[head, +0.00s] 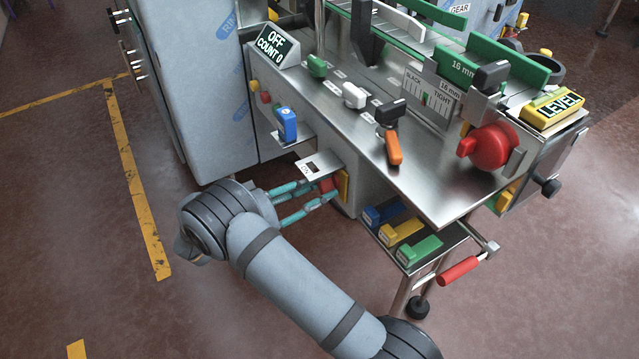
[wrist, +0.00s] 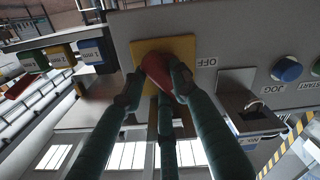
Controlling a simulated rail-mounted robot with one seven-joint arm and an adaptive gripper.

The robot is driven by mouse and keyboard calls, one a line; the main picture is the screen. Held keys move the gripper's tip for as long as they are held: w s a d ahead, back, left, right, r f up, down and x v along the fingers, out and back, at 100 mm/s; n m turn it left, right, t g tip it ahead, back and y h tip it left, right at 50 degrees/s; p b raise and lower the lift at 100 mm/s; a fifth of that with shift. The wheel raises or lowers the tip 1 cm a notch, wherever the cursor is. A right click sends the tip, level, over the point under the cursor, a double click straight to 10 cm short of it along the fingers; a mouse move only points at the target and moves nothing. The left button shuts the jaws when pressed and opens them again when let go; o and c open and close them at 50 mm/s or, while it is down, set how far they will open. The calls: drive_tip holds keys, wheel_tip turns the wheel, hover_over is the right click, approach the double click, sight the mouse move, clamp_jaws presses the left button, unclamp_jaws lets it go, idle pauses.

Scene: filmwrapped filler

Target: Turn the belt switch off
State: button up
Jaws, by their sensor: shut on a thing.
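The belt switch is a red knob (wrist: 157,70) on a yellow plate (wrist: 184,46) on the machine's front panel. An OFF label (wrist: 206,62) lies beside the plate in the wrist view. My gripper (wrist: 153,84) is shut on the red knob, with its fingers around it. In the head view my gripper (head: 322,190) reaches the panel from the left. The red knob (head: 327,185) and the yellow plate (head: 343,184) are partly hidden there. The knob's exact angle is hard to tell. The display (head: 272,45) reads OFF, COUNT 0.
A metal bracket (head: 312,163) juts out just above my fingers. A lower shelf with blue, yellow and green blocks (head: 402,229) and a red-handled crank (head: 459,271) are to the right. The floor at left is clear.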

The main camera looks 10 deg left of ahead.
drive_tip(key=n, duration=0.2)
drive_tip(key=n+p, duration=0.1)
drive_tip(key=n, duration=0.2)
drive_tip(key=shift+r+n+p, duration=0.25)
drive_tip(key=shift+n+p, duration=0.05)
drive_tip(key=shift+p, duration=0.1)
drive_tip(key=n+p, duration=0.1)
drive_tip(key=n, duration=0.4)
drive_tip(key=shift+w+a, duration=0.1)
drive_tip(key=o, duration=1.2)
drive_tip(key=shift+c, duration=0.2)
drive_tip(key=shift+a, duration=0.1)
drive_tip(key=v, duration=1.1)
drive_tip(key=shift+s+a, duration=0.25)
drive_tip(key=shift+s, duration=0.05)
drive_tip(key=shift+r, duration=0.1)
